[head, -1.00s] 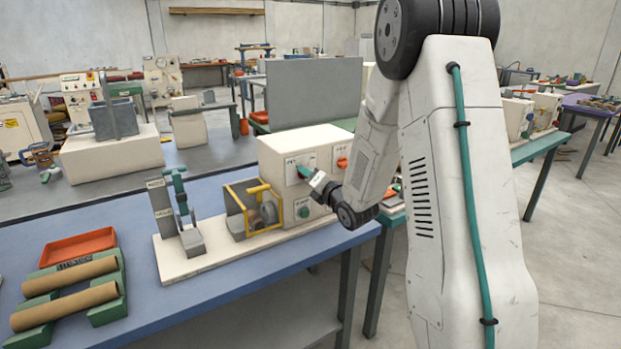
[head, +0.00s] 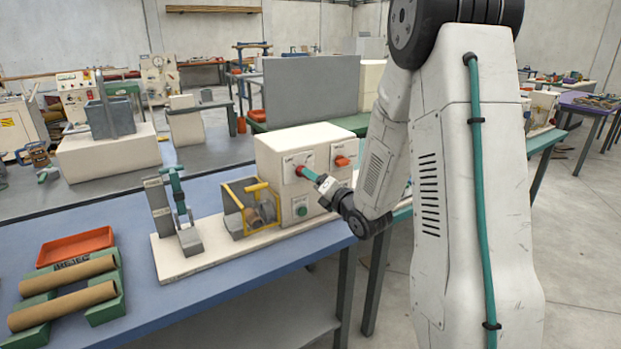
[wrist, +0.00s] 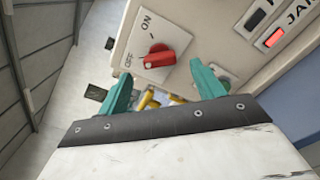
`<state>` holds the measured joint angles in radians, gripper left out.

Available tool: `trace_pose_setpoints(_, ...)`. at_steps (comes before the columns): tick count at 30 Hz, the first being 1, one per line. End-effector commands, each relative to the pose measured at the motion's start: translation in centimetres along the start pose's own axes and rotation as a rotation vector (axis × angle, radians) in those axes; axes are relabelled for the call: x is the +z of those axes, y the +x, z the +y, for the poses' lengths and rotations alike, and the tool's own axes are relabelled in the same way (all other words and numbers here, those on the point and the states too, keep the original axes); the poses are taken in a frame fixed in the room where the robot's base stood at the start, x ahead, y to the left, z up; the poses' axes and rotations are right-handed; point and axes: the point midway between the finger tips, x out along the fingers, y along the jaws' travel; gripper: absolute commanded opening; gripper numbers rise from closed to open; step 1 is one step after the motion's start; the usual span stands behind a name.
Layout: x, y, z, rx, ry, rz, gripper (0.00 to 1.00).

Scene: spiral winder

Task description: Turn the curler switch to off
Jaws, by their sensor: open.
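The red switch knob (wrist: 160,57) is on a white plate marked ON and OFF, on the front of the cream control box (head: 285,145). In the wrist view its narrow grip lies toward the OFF mark. The knob also shows in the head view (head: 296,172). My gripper (wrist: 161,82) is open and empty, its two teal fingers apart just below the knob in the wrist view. In the head view my gripper (head: 308,173) points at the knob from the right, close in front. I cannot tell whether a finger touches it.
A red lamp (wrist: 273,37) marked JAM is to the right of the knob. A green button (head: 301,211) is below it. A yellow-framed guard (head: 250,207) stands just left of the box. Cardboard tubes (head: 68,274) lie on a green rack at the left.

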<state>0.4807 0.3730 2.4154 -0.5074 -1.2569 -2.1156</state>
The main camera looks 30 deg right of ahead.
Motion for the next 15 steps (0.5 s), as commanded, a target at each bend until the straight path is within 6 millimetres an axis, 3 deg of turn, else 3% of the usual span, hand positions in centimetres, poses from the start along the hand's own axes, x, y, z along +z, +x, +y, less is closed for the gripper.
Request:
trace_pose_setpoints(6, 0.0, -2.6, 0.0, -0.001, 0.0, 0.0, 0.67)
trace_pose_setpoints(15, 0.0, -2.9, 0.0, 0.001, 0.0, 0.0, 0.67)
